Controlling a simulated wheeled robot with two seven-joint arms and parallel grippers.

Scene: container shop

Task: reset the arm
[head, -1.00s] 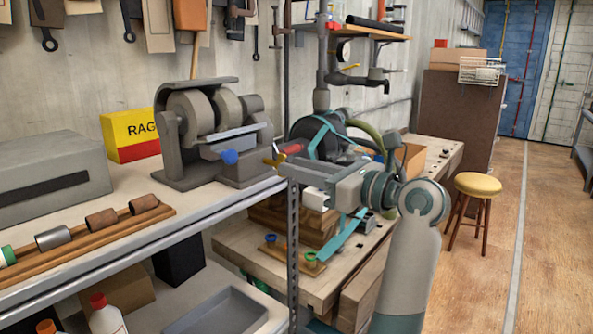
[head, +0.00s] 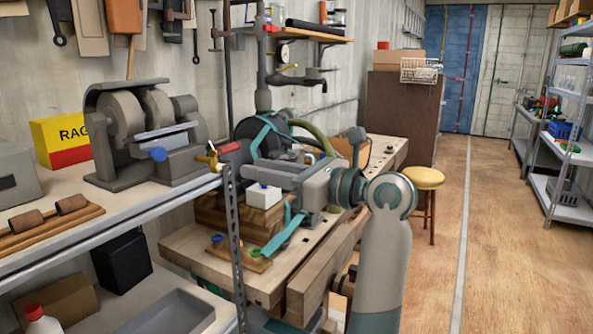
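My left arm comes up from the bottom of the head view, right of centre, and bends at a rounded joint towards the left. My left gripper (head: 280,178) points left over the wooden workbench (head: 185,245), beside the metal shelf post. Its fingers blend with the clutter behind, so I cannot tell how far apart they are. No held thing can be made out. A white box (head: 263,196) shows just below the gripper. My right gripper is not in view.
A bench grinder (head: 150,135) and a yellow-red rag box (head: 62,138) stand on the shelf at left. A yellow-topped stool (head: 425,178) stands behind my arm. The floor (head: 505,225) at right is open, with metal shelving (head: 580,197) beyond.

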